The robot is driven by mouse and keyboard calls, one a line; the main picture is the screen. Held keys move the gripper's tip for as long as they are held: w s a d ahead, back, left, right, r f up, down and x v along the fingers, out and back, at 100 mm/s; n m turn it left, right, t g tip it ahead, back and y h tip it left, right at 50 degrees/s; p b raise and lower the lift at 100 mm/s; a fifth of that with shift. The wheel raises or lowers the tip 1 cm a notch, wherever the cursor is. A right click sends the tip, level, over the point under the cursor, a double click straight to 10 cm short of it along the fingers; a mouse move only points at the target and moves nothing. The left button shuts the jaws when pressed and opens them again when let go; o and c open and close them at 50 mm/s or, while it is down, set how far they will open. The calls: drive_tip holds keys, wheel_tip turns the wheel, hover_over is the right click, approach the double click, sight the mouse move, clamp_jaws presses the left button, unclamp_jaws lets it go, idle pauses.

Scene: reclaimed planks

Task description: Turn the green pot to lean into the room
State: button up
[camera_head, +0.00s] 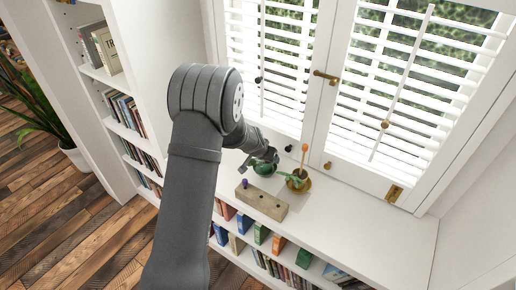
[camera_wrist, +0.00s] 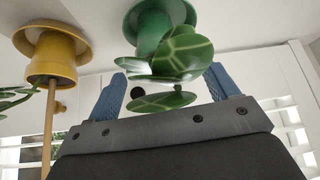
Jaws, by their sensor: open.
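The green pot (camera_wrist: 148,22) stands on the white sill at the top of the wrist view, which looks upside down. Its broad leaves (camera_wrist: 172,55), dark green with pale veins, hang toward my gripper. My gripper (camera_wrist: 166,72) is open, with its two blue fingers spread on either side of the leaves. The pot's body lies beyond the fingertips; I cannot tell whether a finger touches a leaf. In the head view the green pot (camera_head: 265,168) shows small beside my gripper (camera_head: 250,162), partly covered by leaves and my wrist.
A yellow pot (camera_wrist: 52,58) with a stake and green leaves stands close beside the green pot; it also shows in the head view (camera_head: 299,183). A wooden block (camera_head: 264,202) with a purple peg lies in front. Shuttered windows (camera_head: 280,70) rise behind. The sill's right part (camera_head: 370,225) is clear.

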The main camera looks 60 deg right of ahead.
drive_tip(key=v, duration=1.3)
drive_tip(key=shift+r, duration=0.15)
drive_tip(key=x, duration=1.7)
drive_tip(key=shift+a, duration=0.1)
